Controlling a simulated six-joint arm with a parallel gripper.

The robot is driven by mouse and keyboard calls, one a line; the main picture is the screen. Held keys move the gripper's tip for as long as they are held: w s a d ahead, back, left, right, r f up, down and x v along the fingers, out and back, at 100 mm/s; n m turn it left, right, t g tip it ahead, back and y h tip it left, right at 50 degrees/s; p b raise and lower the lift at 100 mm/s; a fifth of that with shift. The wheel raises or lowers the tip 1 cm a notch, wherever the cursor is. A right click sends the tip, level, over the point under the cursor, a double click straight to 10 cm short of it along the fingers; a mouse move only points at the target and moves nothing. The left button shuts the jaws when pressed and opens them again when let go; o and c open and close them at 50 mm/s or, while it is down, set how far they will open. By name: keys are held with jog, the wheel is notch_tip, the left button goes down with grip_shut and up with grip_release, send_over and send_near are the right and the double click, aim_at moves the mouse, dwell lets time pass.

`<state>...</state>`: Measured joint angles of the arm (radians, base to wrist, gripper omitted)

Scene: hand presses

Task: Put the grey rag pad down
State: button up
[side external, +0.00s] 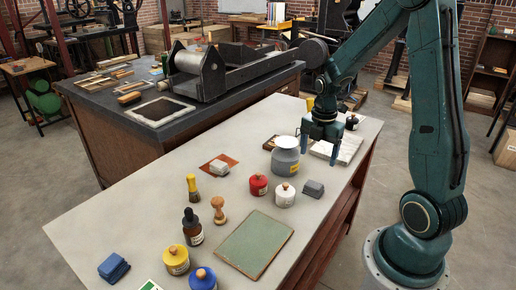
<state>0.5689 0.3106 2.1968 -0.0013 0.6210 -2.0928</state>
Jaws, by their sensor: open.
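The grey rag pad (313,188) is a small dark folded block. It lies on the pale tabletop (140,215), right of the white-labelled jar (285,196). My gripper (320,157) points down above the back part of the table, behind the pad and apart from it in the picture. Its fingers are spread, and I see nothing between them. A white slab (347,149) shows partly behind the fingers.
A grey can with a pale lid (286,160) stands just left of my gripper. A red jar (258,185), a wooden-handled stamp (218,210), a dropper bottle (192,227) and a green mat (254,245) stand or lie nearer. A blue pad (113,267) lies front left.

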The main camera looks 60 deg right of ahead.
jog(key=s+a+r+m+t, duration=0.2)
jog(key=a+r+m, duration=0.6)
jog(key=a+r, duration=0.3)
jog(key=s+a+r+m+t, duration=0.3)
jog(key=s+a+r+m, duration=0.4)
jog(key=s+a+m, duration=0.1)
jog(key=shift+s+m, duration=0.7)
jog(key=shift+s, duration=0.2)
